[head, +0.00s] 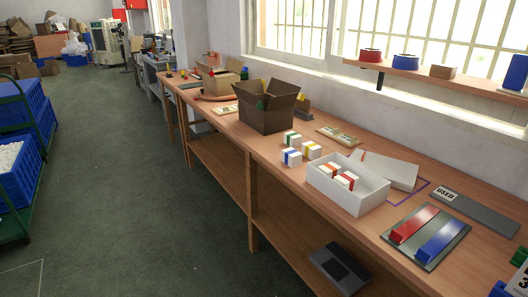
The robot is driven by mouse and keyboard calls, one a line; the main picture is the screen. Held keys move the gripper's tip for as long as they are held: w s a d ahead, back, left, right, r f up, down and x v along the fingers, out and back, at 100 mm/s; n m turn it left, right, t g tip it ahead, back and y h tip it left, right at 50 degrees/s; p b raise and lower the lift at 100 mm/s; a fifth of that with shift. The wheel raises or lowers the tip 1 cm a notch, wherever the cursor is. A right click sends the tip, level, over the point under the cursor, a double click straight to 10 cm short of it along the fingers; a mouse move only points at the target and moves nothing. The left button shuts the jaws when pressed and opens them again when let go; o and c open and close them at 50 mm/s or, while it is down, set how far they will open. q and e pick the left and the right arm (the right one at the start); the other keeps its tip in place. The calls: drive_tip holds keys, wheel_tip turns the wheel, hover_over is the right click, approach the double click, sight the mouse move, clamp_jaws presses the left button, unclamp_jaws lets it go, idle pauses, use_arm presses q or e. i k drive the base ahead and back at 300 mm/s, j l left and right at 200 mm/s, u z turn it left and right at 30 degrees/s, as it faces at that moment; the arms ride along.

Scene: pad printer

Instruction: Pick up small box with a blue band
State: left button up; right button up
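The small white box with a blue band (291,157) stands on the wooden workbench (290,185), near its front edge. Two like boxes stand close by: one with a green band (292,138) just behind it and one with a yellow band (312,150) to its right. An open white carton (356,203) to the right holds more small boxes, with orange and red bands (346,180). Neither of my grippers shows in the head view.
A large open brown cardboard box (262,112) stands left of the small boxes. A white lid (395,172), a "USED" plate (473,212) and a board with red and blue bars (425,237) lie to the right. The floor (150,190) before the bench is clear.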

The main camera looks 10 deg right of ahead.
sight(292, 157)
drive_tip(key=i+j+u, duration=0.2)
drive_tip(key=i+u, duration=0.15)
drive_tip(key=i+j+u, duration=0.1)
drive_tip(key=i+u, duration=0.25)
drive_tip(key=i, duration=0.15)
drive_tip(key=i+j, duration=0.1)
drive_tip(key=i, duration=1.05)
drive_tip(key=i+z, duration=0.45)
drive_tip(key=i+j+z, duration=0.25)
drive_tip(key=z, duration=0.2)
drive_tip(key=i+z, duration=0.2)
drive_tip(key=z, duration=0.2)
drive_tip(key=i+j+z, duration=0.15)
drive_tip(key=z, duration=0.25)
drive_tip(key=i+j+z, duration=0.1)
drive_tip(key=z, duration=0.35)
drive_tip(key=i+j+z, duration=0.1)
drive_tip(key=j+z, duration=0.3)
drive_tip(key=i+j+z, duration=0.1)
drive_tip(key=z, duration=0.3)
